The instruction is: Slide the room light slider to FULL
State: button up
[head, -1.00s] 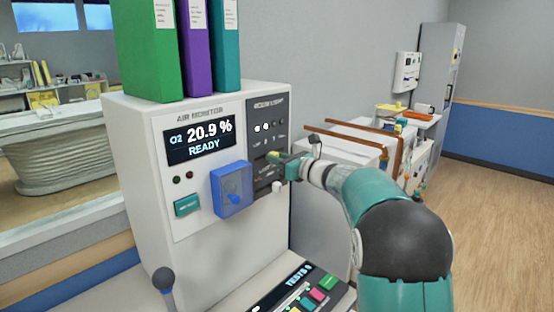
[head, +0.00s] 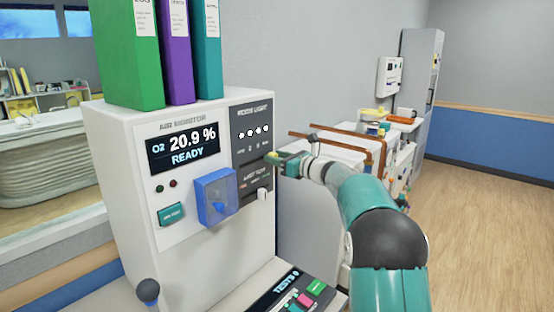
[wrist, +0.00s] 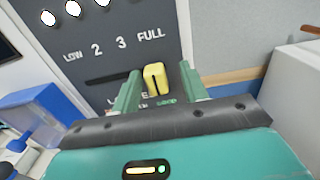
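The room light panel (head: 251,120) is the dark strip on the right of the white air monitor; it fills the upper wrist view (wrist: 105,25). It reads LOW, 2, 3, FULL above a dark slot (wrist: 108,77). The yellow slider knob (wrist: 156,79) stands at the slot's right end, below and near FULL. My gripper (wrist: 158,72) has its green fingers apart, one on each side of the knob. A gap shows on the right; contact on the left is unclear. In the head view my gripper (head: 272,159) hides the knob. Several round lamps (head: 254,131) on the panel are lit white.
A blue cover (head: 215,195) and a teal button (head: 171,214) sit on the monitor's front, left of the panel. A white knob (head: 263,193) is below my gripper. Green, purple and teal binders (head: 177,50) stand on top. Open floor (head: 480,210) lies at right.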

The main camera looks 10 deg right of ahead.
jog(key=v, duration=1.4)
jog(key=shift+r, duration=0.15)
jog(key=shift+a, duration=0.1)
jog(key=s+a+f+n+g+h, duration=0.25)
jog(key=s+a+n+g, duration=0.55)
jog(key=s+a+n, duration=0.75)
jog(key=s+f+n+h, duration=0.2)
jog(key=s+f+n, duration=0.1)
jog(key=s, duration=0.5)
jog(key=s+f+n+h, duration=0.3)
jog(key=s+n, duration=0.3)
jog(key=s, duration=0.2)
jog(key=s+f+n+g+h, duration=0.1)
jog(key=s+f+n+h, duration=0.2)
jog(key=s, duration=0.6)
jog(key=shift+d+n, duration=0.45)
jog(key=shift+n, duration=0.2)
